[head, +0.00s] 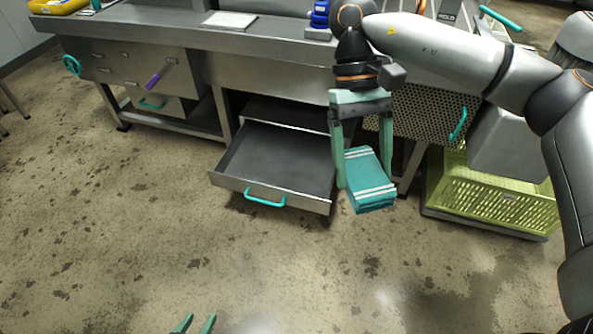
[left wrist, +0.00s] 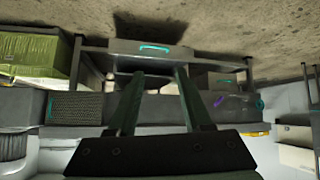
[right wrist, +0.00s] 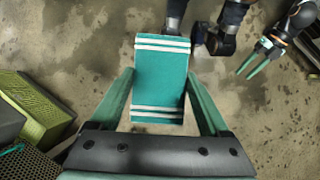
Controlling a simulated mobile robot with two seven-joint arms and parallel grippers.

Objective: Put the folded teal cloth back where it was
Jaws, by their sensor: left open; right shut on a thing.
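The folded teal cloth (head: 366,178) with white stripes is held in the air just right of the open drawer. My right gripper (head: 364,182) is shut on it, one finger along each side; the right wrist view shows the cloth (right wrist: 160,85) spanning the space between the fingertips. The open drawer (head: 275,158) has a grey interior that looks empty and a teal handle; its front also shows in the left wrist view (left wrist: 180,55). My left gripper (head: 196,323) is open and empty at the bottom edge of the head view, far from the drawer.
A steel workbench (head: 215,38) runs across the back, with a closed drawer (head: 155,104) at its left. A yellow-green crate (head: 500,200) stands on the floor at right, below a perforated panel (head: 425,117). The floor in front is clear.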

